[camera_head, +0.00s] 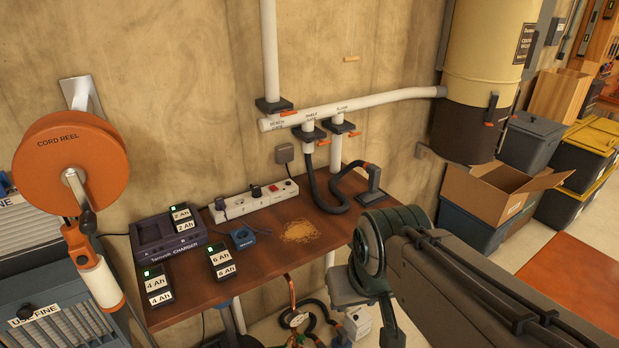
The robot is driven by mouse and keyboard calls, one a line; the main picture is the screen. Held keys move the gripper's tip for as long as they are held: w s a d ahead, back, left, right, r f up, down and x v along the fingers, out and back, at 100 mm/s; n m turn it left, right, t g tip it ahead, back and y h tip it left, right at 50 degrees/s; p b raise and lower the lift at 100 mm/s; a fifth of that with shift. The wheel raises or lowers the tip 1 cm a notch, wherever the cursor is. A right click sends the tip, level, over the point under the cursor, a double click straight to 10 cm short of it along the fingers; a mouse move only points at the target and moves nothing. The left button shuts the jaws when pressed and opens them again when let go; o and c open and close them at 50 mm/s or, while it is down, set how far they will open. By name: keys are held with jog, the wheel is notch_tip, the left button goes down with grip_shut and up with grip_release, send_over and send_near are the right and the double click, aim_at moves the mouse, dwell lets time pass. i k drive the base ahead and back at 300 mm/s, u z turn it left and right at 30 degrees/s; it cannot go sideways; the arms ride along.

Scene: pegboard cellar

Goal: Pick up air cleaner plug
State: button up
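A white power strip (233,207) lies along the back of the brown workbench against the wall. A dark plug (256,192) stands in its middle, and another dark plug (220,204) with a cord is at its left end. I cannot read a label that tells which is the air cleaner plug. My arm comes in from the lower right, its dark green joint in front of the bench's right end. My gripper's fingertips do not show, so its state is hidden.
On the workbench (205,290) are a battery charger (163,237), labelled batteries, a small blue device (243,238), a sawdust pile (300,231) and a black hose (323,195) with a nozzle. An orange cord reel (70,160) juts in at left. Pipes and hoses hang below the bench.

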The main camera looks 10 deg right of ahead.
aim_at(257, 191)
jog(key=z, duration=0.3)
jog(key=i, duration=1.35)
jog(key=u, duration=0.65)
